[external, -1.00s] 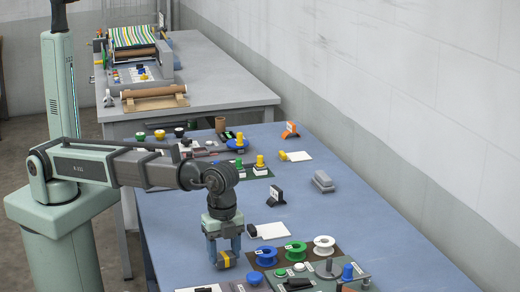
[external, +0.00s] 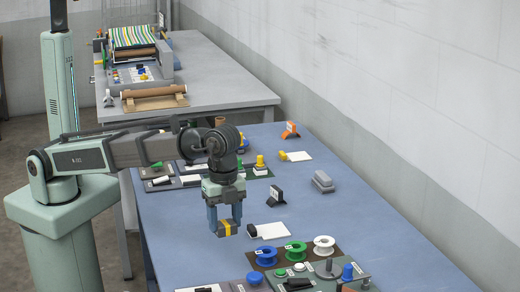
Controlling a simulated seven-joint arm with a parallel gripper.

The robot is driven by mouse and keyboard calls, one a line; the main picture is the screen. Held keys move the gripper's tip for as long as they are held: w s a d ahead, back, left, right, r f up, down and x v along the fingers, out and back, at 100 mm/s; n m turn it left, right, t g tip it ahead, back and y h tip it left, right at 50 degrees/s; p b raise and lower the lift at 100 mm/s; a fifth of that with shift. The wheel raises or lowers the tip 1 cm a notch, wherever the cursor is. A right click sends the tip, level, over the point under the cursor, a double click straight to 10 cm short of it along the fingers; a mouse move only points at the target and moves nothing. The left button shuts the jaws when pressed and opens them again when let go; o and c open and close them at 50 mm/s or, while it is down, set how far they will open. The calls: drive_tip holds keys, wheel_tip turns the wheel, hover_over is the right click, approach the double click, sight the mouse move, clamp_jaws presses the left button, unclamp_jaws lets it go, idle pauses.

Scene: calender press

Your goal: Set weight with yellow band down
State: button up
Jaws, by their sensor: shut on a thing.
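The weight with the yellow band (external: 228,229) is a small dark grey piece with a yellow stripe. It sits between the blue fingers of my gripper (external: 226,224), which is shut on it. The gripper points down over the blue table (external: 178,240), left of a white card with a black piece. I cannot tell for sure how high the weight is above the tabletop.
Blue (external: 266,255), green (external: 296,250) and white (external: 324,244) spools stand on a brown mat at the front right. Panels with knobs lie along the front edge. A black stand (external: 277,195) and a grey block (external: 323,181) stand farther back. The tabletop left of the gripper is clear.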

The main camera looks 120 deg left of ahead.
drive_tip(key=s+a+f+n, duration=0.1)
drive_tip(key=s+a+n, duration=0.2)
drive_tip(key=a, duration=1.7)
drive_tip(key=s+a+n, duration=0.3)
drive_tip(key=a+n, duration=0.1)
drive_tip(key=a, duration=1.6)
drive_tip(key=s+a+n, duration=0.3)
drive_tip(key=s+a, duration=0.7)
drive_tip(key=a, duration=0.8)
drive_tip(key=s+a+n, duration=0.2)
drive_tip(key=s+a, duration=0.7)
drive_tip(key=a, duration=0.8)
drive_tip(key=s+a+n, duration=0.3)
drive_tip(key=s+a, duration=0.7)
drive_tip(key=a, duration=0.8)
drive_tip(key=w+a+n, duration=0.1)
drive_tip(key=w+a, duration=0.2)
drive_tip(key=a, duration=0.3)
drive_tip(key=shift+f, duration=4.35)
drive_tip(key=shift+f, duration=0.15)
